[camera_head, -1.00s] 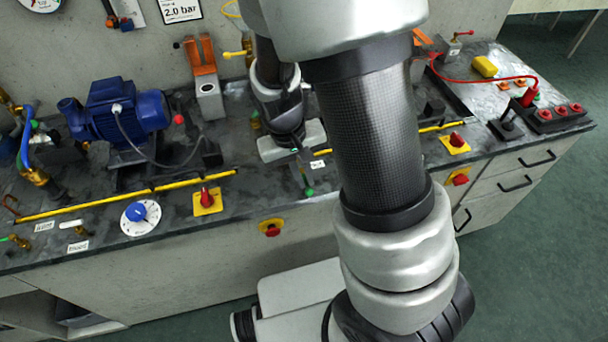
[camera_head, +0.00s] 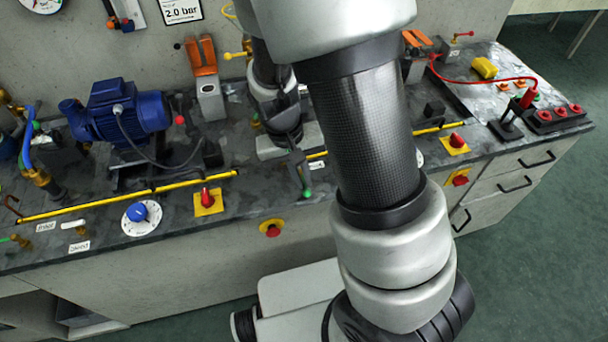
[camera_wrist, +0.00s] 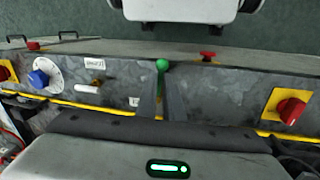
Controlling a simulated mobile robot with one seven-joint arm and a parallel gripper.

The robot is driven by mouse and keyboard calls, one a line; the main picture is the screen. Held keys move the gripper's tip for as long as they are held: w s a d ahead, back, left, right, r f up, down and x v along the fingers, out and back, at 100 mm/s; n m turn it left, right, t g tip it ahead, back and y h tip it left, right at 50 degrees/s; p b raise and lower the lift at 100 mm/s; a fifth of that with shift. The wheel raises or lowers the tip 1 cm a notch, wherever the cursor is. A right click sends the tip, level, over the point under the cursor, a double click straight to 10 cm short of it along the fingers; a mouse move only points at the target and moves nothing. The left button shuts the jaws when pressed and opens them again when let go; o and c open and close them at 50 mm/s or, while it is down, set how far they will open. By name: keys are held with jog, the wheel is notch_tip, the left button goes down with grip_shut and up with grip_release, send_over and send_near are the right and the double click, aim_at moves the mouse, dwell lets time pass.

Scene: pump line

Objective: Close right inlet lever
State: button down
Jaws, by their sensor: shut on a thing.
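The inlet lever shows its green ball end (camera_head: 308,193) at the bench's front edge in the head view. In the wrist view the green ball (camera_wrist: 162,65) stands at the tips of my two dark fingers. My gripper (camera_wrist: 162,82) is shut on this lever, with the ball just beyond the fingertips. In the head view my gripper (camera_head: 302,181) reaches down to the lever from the bench side. The lever's shaft and valve body are mostly hidden by the fingers and gripper body, so I cannot tell its exact angle.
A red rotary switch on a yellow plate (camera_head: 208,201) and a blue dial knob (camera_head: 137,213) are left of my gripper. A yellow strip (camera_head: 150,191) runs along the bench. A blue motor pump (camera_head: 118,112) stands behind. A white lever handle (camera_wrist: 88,87) shows in the wrist view.

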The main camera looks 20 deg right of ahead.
aim_at(287, 182)
jog(key=m, duration=0.1)
jog(key=a+m+p, duration=0.1)
jog(key=m, duration=0.1)
jog(key=w+m+g+p, duration=0.1)
jog(key=m, duration=0.1)
jog(key=shift+a+r, duration=0.15)
jog(key=shift+a, duration=0.15)
jog(key=m, duration=0.1)
jog(key=m+p, duration=0.1)
jog(key=m, duration=0.1)
jog(key=w+a+m+y+p, duration=0.1)
jog(key=shift+w+m+g, duration=0.1)
jog(key=shift+m+g, duration=0.2)
jog(key=shift+m, duration=0.1)
jog(key=m, duration=0.1)
jog(key=w+m+p, duration=0.1)
jog(key=m, duration=0.1)
jog(key=shift+w+a+m+y, duration=0.1)
jog(key=shift+a+m+y, duration=0.05)
jog(key=shift+m+y, duration=0.15)
jog(key=shift+w+m+y+p, duration=0.15)
jog(key=shift+w+m+p, duration=0.25)
jog(key=shift+m, duration=0.45)
jog(key=shift+w+m+y+p, duration=0.2)
jog(key=shift+m+p, duration=0.25)
jog(key=shift+m, duration=0.4)
jog(key=c, duration=1.9)
grip_release()
jog(key=shift+o, duration=0.2)
